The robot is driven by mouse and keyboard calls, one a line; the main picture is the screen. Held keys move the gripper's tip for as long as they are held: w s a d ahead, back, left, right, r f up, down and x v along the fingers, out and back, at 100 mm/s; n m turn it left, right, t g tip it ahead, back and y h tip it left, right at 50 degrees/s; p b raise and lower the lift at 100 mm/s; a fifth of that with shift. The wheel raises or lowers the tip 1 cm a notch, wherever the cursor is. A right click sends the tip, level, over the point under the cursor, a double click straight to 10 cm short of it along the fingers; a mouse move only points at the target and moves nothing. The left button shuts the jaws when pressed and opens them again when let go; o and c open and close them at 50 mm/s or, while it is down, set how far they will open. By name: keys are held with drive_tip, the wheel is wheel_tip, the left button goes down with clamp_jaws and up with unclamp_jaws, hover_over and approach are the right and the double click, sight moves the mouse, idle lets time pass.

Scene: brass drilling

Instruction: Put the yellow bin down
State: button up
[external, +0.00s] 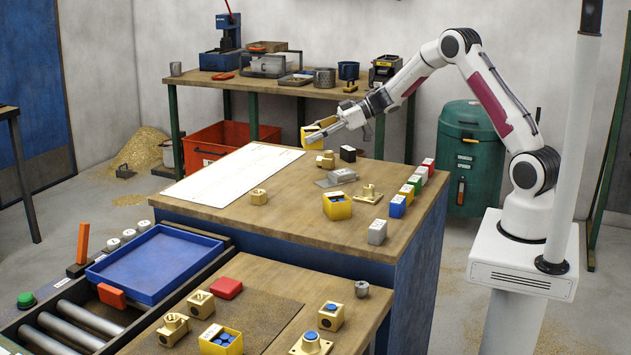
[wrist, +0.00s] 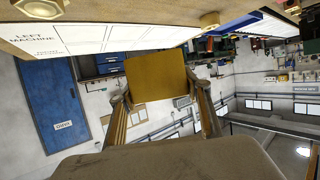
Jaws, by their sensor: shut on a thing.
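My gripper (external: 326,132) is shut on a yellow bin (external: 312,137) above the back part of the wooden bench, past the right end of the white marked sheet (external: 228,173). In the wrist view the yellow bin (wrist: 160,77) sits between the two fingers of my gripper (wrist: 162,98), and the bench and sheet appear along the top. The bin seems tilted and clear of the bench. Its contents are hidden. A second yellow bin (external: 338,208) stands on the bench, and another yellow bin (external: 221,342) is on the front table.
The wooden bench (external: 300,222) holds brass parts, a dark block (external: 347,154), a grey fixture (external: 341,176) and a row of coloured blocks at its right edge. The white sheet is clear. A blue tray (external: 157,262) lies at the front left. A red crate (external: 215,143) is behind.

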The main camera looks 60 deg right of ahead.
drive_tip(key=s+d+m+t+h, duration=0.1)
drive_tip(key=s+d, duration=0.2)
drive_tip(key=d, duration=0.3)
drive_tip(key=s+d+m+h, duration=0.1)
drive_tip(key=s+d, duration=0.2)
drive_tip(key=d, duration=0.2)
hover_over(393, 172)
drive_tip(key=shift+f+m+t, duration=0.2)
drive_tip(key=shift+m+t, duration=0.1)
drive_tip(key=shift+t, duration=0.1)
drive_tip(key=shift+h, duration=0.4)
drive_tip(key=shift+f, duration=3.15)
drive_tip(key=shift+f, duration=1.9)
drive_tip(key=shift+f, duration=0.1)
